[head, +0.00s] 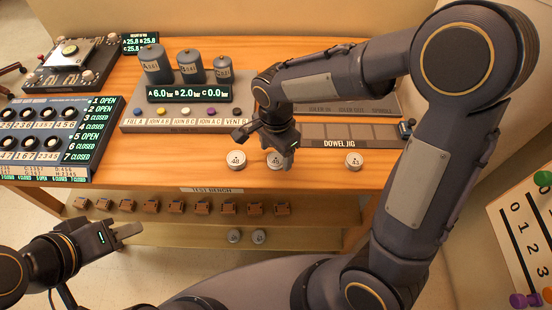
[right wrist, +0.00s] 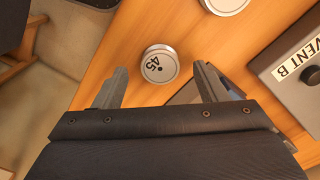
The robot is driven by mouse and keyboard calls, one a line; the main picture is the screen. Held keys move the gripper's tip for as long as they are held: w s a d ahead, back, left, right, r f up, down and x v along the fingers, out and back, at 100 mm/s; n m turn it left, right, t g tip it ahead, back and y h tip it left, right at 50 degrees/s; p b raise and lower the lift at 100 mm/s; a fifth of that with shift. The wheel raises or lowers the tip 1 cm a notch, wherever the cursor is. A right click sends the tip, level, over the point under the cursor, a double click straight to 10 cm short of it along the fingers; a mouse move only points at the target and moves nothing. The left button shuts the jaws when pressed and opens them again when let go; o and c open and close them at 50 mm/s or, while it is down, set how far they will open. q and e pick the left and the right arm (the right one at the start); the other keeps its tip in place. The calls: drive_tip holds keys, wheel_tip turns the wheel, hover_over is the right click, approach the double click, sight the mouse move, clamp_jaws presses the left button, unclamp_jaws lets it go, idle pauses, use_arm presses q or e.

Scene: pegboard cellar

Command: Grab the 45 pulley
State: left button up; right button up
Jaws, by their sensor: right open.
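The 45 pulley (right wrist: 160,64) is a small silver disc with a white face marked 45 and a black dot. It lies flat on the wooden bench. In the head view it appears to be the middle disc (head: 276,161), partly covered by my right gripper (head: 282,156). In the right wrist view my right gripper (right wrist: 160,80) is open and empty, its fingers spread to either side of the pulley. I cannot tell how high the fingertips are above the bench. My left gripper (head: 122,236) is low in front of the bench, away from the pulley; its jaw opening is unclear.
Similar discs lie to the left (head: 237,160) and right (head: 354,161), with two more on the lower shelf. Behind stands the grey canister panel (head: 170,122) and the dowel jig (head: 345,132). A switch panel (head: 50,140) is at left. The bench's front edge is close.

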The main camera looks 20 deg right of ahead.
drive_tip(key=shift+f, duration=0.85)
drive_tip(key=shift+c, duration=0.5)
drive_tip(key=c, duration=1)
